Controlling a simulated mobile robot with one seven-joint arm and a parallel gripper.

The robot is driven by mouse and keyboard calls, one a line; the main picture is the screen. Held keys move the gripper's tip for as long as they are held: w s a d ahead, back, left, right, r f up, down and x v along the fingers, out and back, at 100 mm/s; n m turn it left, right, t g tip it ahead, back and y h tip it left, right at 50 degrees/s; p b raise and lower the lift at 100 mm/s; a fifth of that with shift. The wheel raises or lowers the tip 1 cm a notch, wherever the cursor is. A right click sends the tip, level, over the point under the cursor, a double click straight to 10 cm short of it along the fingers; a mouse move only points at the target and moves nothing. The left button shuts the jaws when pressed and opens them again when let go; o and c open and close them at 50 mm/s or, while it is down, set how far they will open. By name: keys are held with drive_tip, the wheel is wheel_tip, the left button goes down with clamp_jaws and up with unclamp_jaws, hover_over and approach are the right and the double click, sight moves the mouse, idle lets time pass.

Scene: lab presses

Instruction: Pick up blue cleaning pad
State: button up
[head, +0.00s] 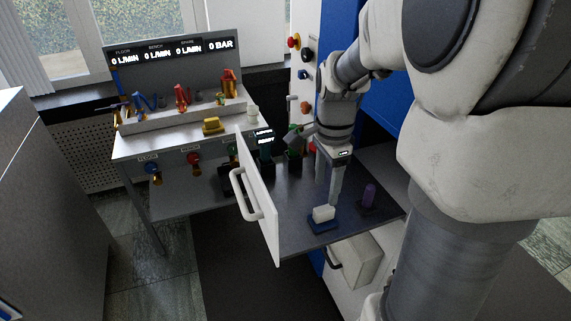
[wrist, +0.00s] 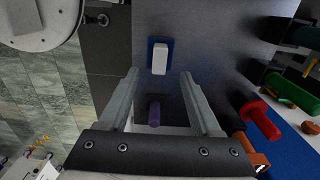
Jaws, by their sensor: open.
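A flat blue pad (head: 322,228) lies on the dark table near its front edge, with a white block (head: 323,213) on top of it. In the wrist view the blue pad (wrist: 151,43) shows as a rim around the white block (wrist: 160,59), just beyond the fingertips and between their lines. My gripper (head: 335,198) points down above the table, just behind the block in the head view. In the wrist view my gripper (wrist: 159,75) is open, with nothing held between its fingers.
A purple upright piece (head: 369,194) stands right of the pad; it also shows between the fingers in the wrist view (wrist: 154,113). A white panel with a handle (head: 258,195) stands left. Green and red parts (wrist: 262,118) lie right in the wrist view. A bench with valves (head: 180,125) is behind left.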

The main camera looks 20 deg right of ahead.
sight(324, 208)
wheel_tip(324, 208, down, 8)
drive_tip(key=shift+d+f+b, duration=0.1)
drive_tip(key=shift+b, duration=0.35)
clamp_jaws()
